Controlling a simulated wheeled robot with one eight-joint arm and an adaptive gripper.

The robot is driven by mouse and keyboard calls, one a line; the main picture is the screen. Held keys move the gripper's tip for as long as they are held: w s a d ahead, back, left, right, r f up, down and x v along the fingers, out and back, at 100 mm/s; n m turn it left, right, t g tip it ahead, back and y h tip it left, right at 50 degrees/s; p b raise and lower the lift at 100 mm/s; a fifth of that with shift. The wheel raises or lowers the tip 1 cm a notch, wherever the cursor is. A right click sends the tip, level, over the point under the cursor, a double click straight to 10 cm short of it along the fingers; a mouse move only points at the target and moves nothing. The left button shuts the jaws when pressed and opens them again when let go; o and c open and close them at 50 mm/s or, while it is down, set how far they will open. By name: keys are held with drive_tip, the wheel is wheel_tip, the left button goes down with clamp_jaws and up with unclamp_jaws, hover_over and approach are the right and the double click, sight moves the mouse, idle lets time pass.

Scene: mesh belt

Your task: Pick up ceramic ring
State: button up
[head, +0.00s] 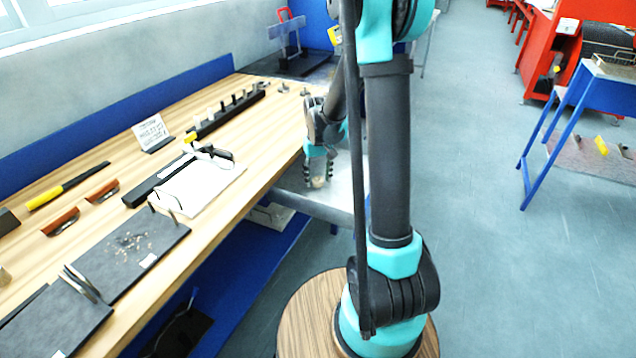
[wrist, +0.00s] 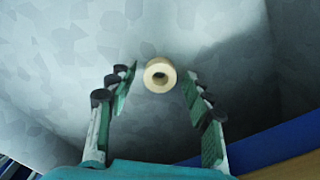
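The ceramic ring (wrist: 159,75) is a cream, thick-walled ring with a dark round hole. In the wrist view it shows on a grey, mottled surface, between and slightly beyond the tips of my open gripper (wrist: 158,92). The fingers stand apart on its left and right, and I see a gap on each side. In the head view my gripper (head: 318,176) points down over a grey metal surface beside the wooden bench. A small pale shape between its fingers there appears to be the ring (head: 318,182), partly hidden by them.
The wooden bench (head: 262,132) on the left holds a white pad (head: 205,187), a dark board (head: 135,250), a black rack (head: 226,114) and hand tools. The grey metal surface (head: 340,198) lies at its right edge. Open floor (head: 480,250) is to the right.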

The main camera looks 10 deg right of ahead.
drive_tip(key=c, duration=0.9)
